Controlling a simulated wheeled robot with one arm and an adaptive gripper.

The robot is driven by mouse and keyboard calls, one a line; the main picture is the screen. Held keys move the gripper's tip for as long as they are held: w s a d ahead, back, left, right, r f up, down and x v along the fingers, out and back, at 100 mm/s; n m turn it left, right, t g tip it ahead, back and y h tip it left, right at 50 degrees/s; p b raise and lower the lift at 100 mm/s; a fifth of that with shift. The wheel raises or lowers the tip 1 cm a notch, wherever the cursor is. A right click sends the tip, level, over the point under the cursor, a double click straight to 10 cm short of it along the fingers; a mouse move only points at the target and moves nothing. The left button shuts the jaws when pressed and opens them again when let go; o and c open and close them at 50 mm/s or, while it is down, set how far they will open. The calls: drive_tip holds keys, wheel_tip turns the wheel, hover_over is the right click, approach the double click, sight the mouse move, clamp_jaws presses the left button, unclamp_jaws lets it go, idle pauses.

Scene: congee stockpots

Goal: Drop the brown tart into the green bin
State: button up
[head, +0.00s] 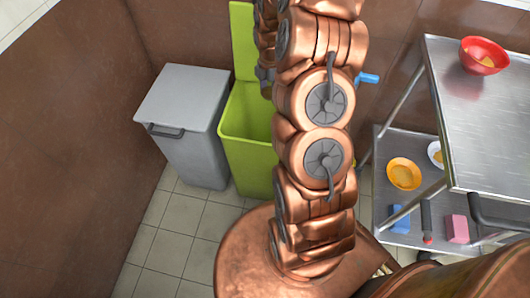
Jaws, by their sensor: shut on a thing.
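The green bin (246,150) stands on the tiled floor, left of my raised arm. Its green lid (243,40) is up at the back, so the bin is open. My arm covers the bin's right side and part of its opening. A far section of my copper arm hangs down behind the near links, above the bin's opening. Its lower end is hidden by the near links, and I cannot make out my gripper's fingers. No brown tart can be made out in this view.
A grey lidded bin (187,112) stands just left of the green one. A steel cart (425,110) at right holds a red bowl (483,55) on top. Its lower shelf has an orange plate (403,174), a blue block (399,218) and a pink block (456,229). Floor at lower left is clear.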

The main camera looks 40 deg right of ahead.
drive_tip(key=shift+f, duration=0.7)
drive_tip(key=o, duration=1.2)
drive_tip(key=shift+c, duration=0.2)
wheel_tip(320, 180, up, 12)
